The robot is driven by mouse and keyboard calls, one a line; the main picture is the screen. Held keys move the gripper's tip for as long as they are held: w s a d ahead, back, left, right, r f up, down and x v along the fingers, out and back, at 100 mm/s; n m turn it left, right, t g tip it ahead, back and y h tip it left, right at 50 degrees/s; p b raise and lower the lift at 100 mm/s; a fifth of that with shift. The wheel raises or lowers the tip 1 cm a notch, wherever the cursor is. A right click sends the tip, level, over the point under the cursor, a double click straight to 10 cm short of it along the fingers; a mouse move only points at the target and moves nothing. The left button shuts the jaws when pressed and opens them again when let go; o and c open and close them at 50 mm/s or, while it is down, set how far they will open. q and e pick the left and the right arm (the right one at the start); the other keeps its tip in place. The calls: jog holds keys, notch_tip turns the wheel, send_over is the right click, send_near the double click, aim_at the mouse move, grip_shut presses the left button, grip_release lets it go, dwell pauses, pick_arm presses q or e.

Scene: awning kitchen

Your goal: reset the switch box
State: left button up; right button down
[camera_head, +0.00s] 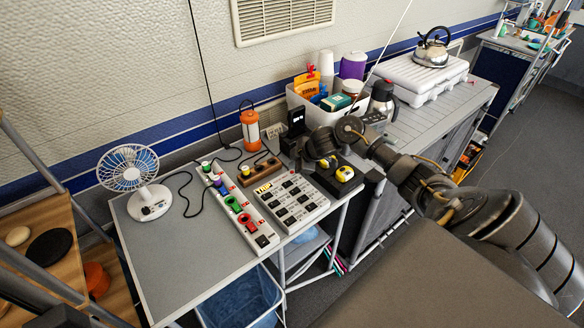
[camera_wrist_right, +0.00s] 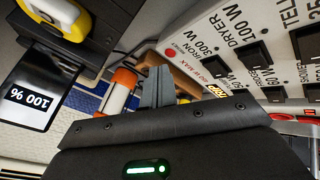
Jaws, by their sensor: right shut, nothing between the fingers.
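The switch box (camera_head: 290,221) is a white box with several black rocker switches, lying on the grey table beside a long power strip. My right gripper (camera_head: 292,143) is beyond the box's far end, above the table's back part. Its closed fingers (camera_wrist_right: 158,87) are empty and appear apart from the box. My left gripper is not clearly visible.
A power strip (camera_head: 227,205) with coloured plugs, a wooden socket block (camera_head: 260,170), an orange lantern (camera_head: 250,130) and a black box with a yellow device (camera_head: 344,173) crowd the switch box. A fan (camera_head: 130,170) stands left. The table's front left is clear.

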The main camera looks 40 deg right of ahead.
jog(key=shift+f, duration=0.15)
jog(key=shift+f, duration=0.3)
jog(key=shift+f, duration=0.35)
dwell(0.8)
jog(key=shift+r, duration=0.1)
jog(key=shift+r+p, duration=0.7)
jog(key=shift+p, duration=0.05)
notch_tip(320, 180, up, 5)
jog(key=p, duration=0.5)
dwell(0.5)
